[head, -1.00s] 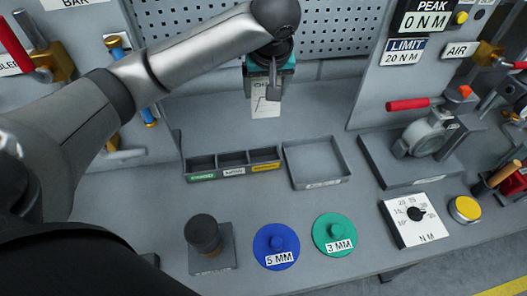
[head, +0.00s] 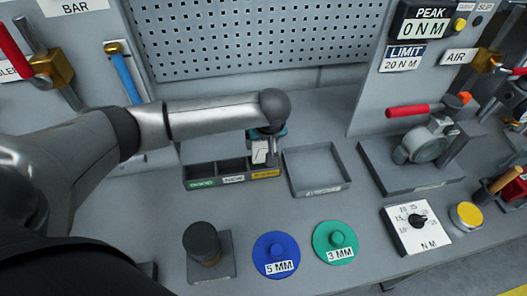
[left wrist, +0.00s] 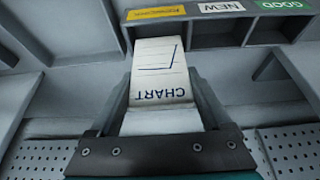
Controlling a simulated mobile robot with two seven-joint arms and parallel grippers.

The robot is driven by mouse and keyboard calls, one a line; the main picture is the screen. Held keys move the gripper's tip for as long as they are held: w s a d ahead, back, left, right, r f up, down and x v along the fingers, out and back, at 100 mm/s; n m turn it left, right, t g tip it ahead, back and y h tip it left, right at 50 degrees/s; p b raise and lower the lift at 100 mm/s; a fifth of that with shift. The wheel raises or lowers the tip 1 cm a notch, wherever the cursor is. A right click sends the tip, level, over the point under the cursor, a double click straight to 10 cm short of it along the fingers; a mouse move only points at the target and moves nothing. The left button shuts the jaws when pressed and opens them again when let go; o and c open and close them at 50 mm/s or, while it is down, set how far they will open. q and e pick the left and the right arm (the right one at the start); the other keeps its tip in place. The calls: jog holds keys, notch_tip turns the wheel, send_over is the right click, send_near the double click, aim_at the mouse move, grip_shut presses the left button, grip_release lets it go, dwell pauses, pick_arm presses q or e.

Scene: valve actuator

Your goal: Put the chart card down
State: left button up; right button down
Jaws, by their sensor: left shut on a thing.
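The chart card (head: 259,152) is white with a line graph and the word CHART, upside down in the left wrist view (left wrist: 160,70). My left gripper (head: 265,140) is shut on it, with fingers on both sides of the card. In the head view the card hangs over the right, yellow-labelled end of a grey three-compartment rack (head: 206,183). In the left wrist view the card points at the rack's yellow label (left wrist: 156,13). I cannot tell whether it touches the rack. My right gripper is in neither view.
An empty square grey tray (head: 320,192) lies right of the rack. In front are a dark knob on a base (head: 202,241), a blue 5 MM disc (head: 276,247) and a green 3 MM disc (head: 336,237). A red-handled valve (head: 425,140) stands at right. A pegboard (head: 250,45) rises behind.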

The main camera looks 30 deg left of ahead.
aim_at(264, 152)
pick_arm(q)
jog(key=shift+f, duration=1.9)
jog(key=shift+f, duration=0.2)
jog(key=o, duration=1.2)
jog(key=shift+r, duration=0.1)
jog(key=shift+r, duration=0.25)
jog(key=p+v, duration=0.1)
jog(key=v, duration=1.1)
jog(key=shift+f, duration=0.1)
